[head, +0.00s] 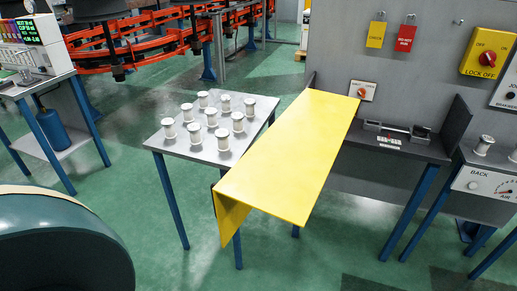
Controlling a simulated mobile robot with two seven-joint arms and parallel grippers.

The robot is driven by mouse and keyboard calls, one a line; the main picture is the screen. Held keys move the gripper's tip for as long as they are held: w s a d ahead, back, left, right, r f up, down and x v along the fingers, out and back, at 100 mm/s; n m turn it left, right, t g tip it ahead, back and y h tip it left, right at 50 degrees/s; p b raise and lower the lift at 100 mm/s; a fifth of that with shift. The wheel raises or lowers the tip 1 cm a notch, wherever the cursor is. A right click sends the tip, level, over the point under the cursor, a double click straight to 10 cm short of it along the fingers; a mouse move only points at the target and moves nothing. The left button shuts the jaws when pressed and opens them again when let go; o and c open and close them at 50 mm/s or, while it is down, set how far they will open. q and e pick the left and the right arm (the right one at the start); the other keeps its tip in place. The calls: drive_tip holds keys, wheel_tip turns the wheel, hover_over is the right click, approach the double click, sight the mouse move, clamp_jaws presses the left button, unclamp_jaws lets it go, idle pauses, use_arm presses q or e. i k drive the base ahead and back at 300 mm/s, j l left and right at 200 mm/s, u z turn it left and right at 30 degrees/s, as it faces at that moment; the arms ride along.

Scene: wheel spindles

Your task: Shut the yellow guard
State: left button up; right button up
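The yellow guard (290,152) is a long flat panel in the middle of the head view. It runs from beside the grey wall panel out toward me, with a bent-down lip at its near end. It passes in front of the right side of a small grey table. A fixture (396,129) on the dark bench (419,147) to its right is uncovered. Neither of my grippers shows in the head view.
Several white spools (222,139) stand on the small grey table (176,146) left of the guard. A lockout switch (487,58) and a small orange knob (361,92) are on the wall panel (340,45).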

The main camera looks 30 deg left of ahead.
sight(283, 176)
drive_tip(key=k+j, duration=0.1)
drive_tip(key=j, duration=0.45)
drive_tip(key=j+z, duration=0.1)
drive_tip(key=j, duration=0.45)
drive_tip(key=i+j, duration=0.7)
drive_tip(key=j, duration=0.2)
